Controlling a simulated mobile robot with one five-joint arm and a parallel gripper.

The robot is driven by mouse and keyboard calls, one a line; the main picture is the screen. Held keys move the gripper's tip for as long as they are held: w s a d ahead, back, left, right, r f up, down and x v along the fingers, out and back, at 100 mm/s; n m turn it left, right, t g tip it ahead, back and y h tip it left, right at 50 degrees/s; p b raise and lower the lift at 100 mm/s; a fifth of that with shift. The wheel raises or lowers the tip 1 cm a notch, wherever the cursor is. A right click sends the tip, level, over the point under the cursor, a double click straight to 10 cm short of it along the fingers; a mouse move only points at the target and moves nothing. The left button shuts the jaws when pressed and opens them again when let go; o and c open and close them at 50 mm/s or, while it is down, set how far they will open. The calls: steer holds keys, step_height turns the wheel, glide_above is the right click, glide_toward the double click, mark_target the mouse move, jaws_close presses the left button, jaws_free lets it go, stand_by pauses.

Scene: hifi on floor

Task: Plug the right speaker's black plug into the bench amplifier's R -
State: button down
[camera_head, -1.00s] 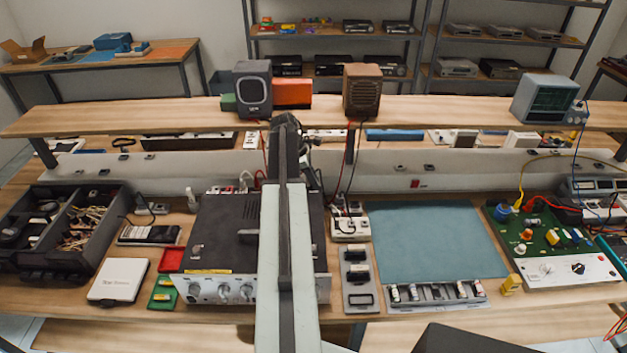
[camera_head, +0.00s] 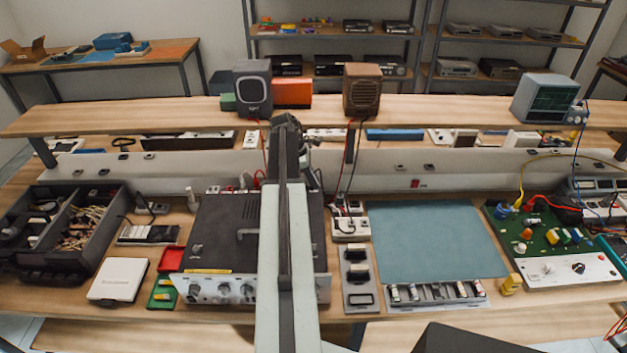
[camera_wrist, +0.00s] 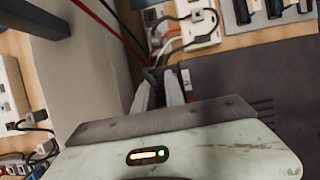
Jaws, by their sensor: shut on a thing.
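The right speaker (camera_head: 362,92) is the brown one on the raised shelf, with a red and a black cable hanging from it. The bench amplifier (camera_head: 222,232) is a dark box with a silver knobbed front; my arm covers part of it. Its dark top (camera_wrist: 250,90) fills the right of the wrist view. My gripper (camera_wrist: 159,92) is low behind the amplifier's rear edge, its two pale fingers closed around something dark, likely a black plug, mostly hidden. Dark and red leads gather just beyond the fingertips. The R - socket cannot be made out.
A grey speaker (camera_head: 253,90) stands left of the brown one. A white power strip (camera_wrist: 196,25) with plugged leads lies beyond my gripper. The grey rail (camera_wrist: 90,75) runs close along its left, with red and black cables crossing. A teal mat (camera_head: 435,240) is clear.

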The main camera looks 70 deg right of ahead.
stand_by(0.3)
steer(key=c, duration=1.3)
jaws_free()
